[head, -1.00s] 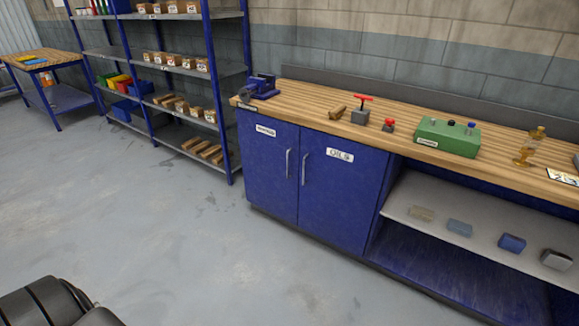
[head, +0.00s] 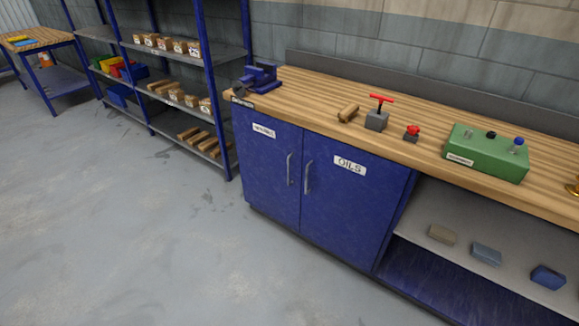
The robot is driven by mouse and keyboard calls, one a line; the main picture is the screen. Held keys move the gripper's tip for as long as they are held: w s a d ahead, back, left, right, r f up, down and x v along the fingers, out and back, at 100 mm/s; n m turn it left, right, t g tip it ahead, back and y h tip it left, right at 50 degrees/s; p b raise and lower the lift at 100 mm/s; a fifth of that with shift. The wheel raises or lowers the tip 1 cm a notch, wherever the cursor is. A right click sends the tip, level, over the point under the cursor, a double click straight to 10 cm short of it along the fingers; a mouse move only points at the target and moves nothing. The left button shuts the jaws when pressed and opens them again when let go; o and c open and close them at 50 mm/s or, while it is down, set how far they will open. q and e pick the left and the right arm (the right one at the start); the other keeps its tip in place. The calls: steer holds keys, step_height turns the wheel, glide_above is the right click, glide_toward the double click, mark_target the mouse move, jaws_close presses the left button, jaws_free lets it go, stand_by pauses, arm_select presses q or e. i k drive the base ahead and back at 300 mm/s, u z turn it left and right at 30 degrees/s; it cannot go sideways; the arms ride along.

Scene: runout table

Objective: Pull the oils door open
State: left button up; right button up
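The oils door (head: 350,205) is the right one of two blue cabinet doors under the wooden bench. It carries a white label reading OILS (head: 350,166) and looks closed. Its upright metal handle (head: 308,177) is on its left edge, beside the handle (head: 289,169) of the left door (head: 265,170). Neither of my grippers shows in the head view.
The wooden benchtop (head: 330,92) holds a blue vise (head: 260,80), a red T-handled block (head: 377,113) and a green box (head: 487,152). An open shelf (head: 450,218) with several blocks is right of the doors. A blue rack (head: 188,87) stands left. The floor (head: 150,250) before the doors is clear.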

mark_target(351, 195)
steer(key=z, duration=0.4)
steer(key=i, duration=0.9)
steer(key=z, duration=0.65)
